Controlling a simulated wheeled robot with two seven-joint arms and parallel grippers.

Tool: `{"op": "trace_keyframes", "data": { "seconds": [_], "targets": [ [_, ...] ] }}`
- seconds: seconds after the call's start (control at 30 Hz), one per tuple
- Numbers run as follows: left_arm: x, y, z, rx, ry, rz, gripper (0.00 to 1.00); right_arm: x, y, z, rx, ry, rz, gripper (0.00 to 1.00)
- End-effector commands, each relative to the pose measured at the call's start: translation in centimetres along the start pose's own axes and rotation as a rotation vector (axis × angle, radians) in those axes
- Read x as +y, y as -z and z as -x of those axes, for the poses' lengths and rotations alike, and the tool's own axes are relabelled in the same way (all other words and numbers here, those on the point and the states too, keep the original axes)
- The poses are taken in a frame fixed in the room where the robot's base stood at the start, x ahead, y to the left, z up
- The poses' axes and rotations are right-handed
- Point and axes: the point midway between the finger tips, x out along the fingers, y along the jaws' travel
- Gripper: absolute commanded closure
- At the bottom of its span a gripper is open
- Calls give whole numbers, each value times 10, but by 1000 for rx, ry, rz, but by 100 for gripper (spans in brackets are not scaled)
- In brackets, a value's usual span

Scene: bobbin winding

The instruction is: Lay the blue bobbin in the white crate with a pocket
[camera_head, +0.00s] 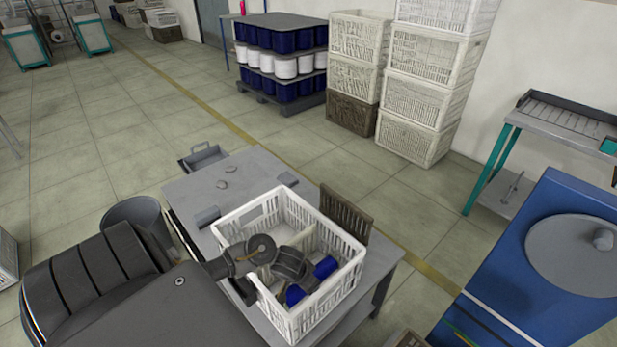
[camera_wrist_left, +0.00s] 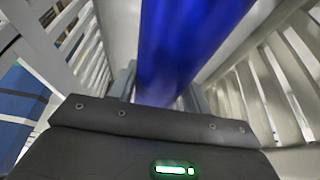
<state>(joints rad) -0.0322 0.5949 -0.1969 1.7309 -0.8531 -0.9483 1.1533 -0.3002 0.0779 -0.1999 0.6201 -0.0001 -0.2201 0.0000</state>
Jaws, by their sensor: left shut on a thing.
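The white crate (camera_head: 351,272) stands on the grey table, its slatted walls upright and its top open. My left arm reaches in over its left side, and my left gripper (camera_head: 308,284) is down inside the crate's front right part. It is shut on the blue bobbin (camera_head: 325,267), whose blue shows on both sides of the dark gripper. In the left wrist view the blue bobbin (camera_wrist_left: 190,45) stands out between the fingers, with crate walls on both sides. My arm hides part of the crate floor, and I cannot tell whether the bobbin touches it. My right gripper is out of view.
A brown slatted crate (camera_head: 345,213) stands behind the white crate. A blue machine with a round grey plate (camera_head: 572,255) stands at the right. Stacked white crates (camera_head: 425,85) are at the back.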

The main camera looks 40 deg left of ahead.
Motion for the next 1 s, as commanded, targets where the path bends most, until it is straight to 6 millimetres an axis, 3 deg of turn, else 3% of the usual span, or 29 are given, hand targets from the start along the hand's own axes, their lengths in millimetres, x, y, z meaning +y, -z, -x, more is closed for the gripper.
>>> {"op": "trace_keyframes", "data": {
  "seconds": [0.37, 0.4, 0.57, 0.87, 1.0],
  "targets": [
    [0, -1, -2, 1, -1, 0, 87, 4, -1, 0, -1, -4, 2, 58],
    [0, -1, -2, 1, -1, 0, 48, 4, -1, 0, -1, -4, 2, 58],
    [0, -1, -2, 1, -1, 0, 28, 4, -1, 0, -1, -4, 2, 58],
    [0, -1, -2, 0, -1, 0, 27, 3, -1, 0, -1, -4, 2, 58],
    [0, 4, 9, 2, 0, -1, 27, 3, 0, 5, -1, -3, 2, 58]
  ]
}}
